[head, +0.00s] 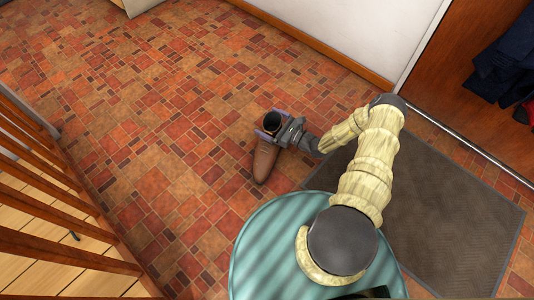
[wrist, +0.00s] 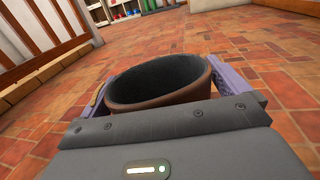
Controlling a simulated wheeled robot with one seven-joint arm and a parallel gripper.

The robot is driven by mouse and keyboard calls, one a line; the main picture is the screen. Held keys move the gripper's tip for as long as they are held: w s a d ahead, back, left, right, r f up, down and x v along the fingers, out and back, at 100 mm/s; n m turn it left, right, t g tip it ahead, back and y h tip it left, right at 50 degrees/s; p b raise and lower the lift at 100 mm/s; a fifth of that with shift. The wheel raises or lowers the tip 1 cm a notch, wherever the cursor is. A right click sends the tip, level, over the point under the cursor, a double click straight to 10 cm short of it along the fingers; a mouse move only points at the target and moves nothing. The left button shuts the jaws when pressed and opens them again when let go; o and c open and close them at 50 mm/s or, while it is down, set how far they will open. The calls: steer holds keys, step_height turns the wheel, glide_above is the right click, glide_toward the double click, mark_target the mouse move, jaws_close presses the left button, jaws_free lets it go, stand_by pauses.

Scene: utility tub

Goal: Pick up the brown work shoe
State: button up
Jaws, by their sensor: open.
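The brown work shoe (head: 264,162) stands on the tiled floor in the middle of the head view, its toe toward the bottom of the picture and its dark opening at the top. My gripper (head: 267,128) is at the ankle end of the shoe, with its fingers on either side of the opening. In the wrist view the shoe's brown collar and dark inside (wrist: 158,82) lie between the two purple fingers of my gripper (wrist: 180,90). The fingers are open; whether they touch the shoe I cannot tell. The toe is hidden in the wrist view.
A wooden railing (head: 60,205) runs along the left. A dark mat (head: 450,215) lies at the right before a brown door (head: 455,75) with dark clothes (head: 505,65) hanging by it. A white wall (head: 340,30) is at the back. Tiled floor left of the shoe is clear.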

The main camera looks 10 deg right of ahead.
steer(key=shift+w+a, duration=0.15)
stand_by(0.4)
steer(key=shift+r, duration=0.1)
steer(key=c, duration=1.6)
step_height(320, 180, up, 10)
steer(key=p, duration=0.7)
steer(key=shift+p, duration=0.35)
